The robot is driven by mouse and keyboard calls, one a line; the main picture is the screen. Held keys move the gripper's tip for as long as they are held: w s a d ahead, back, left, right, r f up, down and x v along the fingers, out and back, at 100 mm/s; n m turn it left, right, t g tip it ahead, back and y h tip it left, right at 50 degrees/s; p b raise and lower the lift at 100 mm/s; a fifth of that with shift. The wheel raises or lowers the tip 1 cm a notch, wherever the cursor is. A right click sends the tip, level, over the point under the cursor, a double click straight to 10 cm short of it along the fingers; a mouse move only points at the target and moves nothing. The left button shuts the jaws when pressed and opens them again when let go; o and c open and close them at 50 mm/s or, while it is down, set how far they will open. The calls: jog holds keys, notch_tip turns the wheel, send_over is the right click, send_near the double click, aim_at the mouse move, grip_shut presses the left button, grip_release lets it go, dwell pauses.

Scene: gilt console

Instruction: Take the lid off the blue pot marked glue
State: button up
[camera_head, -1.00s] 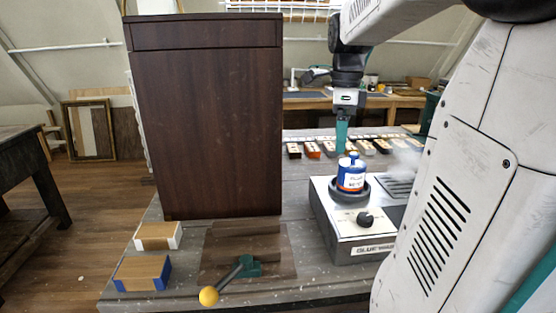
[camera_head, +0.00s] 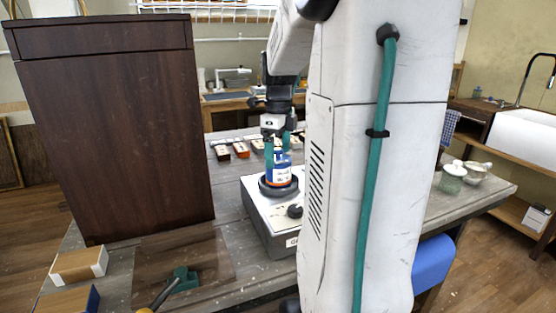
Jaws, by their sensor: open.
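The blue pot (camera_head: 278,176) with an orange and white label stands upright in the round dark ring on top of the glue warmer (camera_head: 262,224). The label's writing is too small to read. My gripper (camera_head: 278,146) is open, pointing down, with its teal fingers at the top of the pot. One finger is to the left of the pot's top and the other is at the back right. The lid is largely hidden between the fingers, and I cannot tell whether they touch it.
A tall dark wooden cabinet (camera_head: 115,125) stands on the bench at left. A dark knob (camera_head: 295,211) is on the warmer's front. Several small blocks (camera_head: 240,149) lie behind the warmer. Jars (camera_head: 453,176) stand at the bench's right end. My arm hides the bench's middle right.

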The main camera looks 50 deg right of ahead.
jog(key=c, duration=1.1)
jog(key=shift+o, duration=0.2)
